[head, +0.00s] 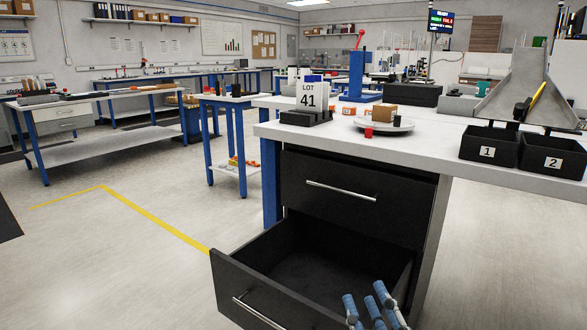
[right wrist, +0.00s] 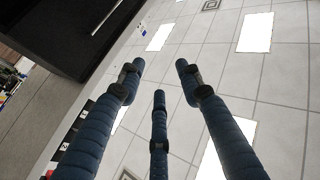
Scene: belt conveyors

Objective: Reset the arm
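My right gripper (head: 366,303) shows at the bottom of the head view, in front of the right side of the open lower drawer (head: 232,284). Its blue ribbed fingers point upward. In the right wrist view the three fingers of the right gripper (right wrist: 160,76) are spread apart with nothing between them, against tiled ceiling and light panels. My left gripper is in neither view. The inside of the drawer looks empty where it shows; its right front corner is hidden behind my gripper.
The upper drawer (head: 345,191) is shut. On the worktop (head: 440,153) stand a LOT 41 sign (head: 309,96), a round plate (head: 360,125) with a brown box, and bins 1 (head: 487,147) and 2 (head: 553,157). Open floor (head: 120,265) lies to the left.

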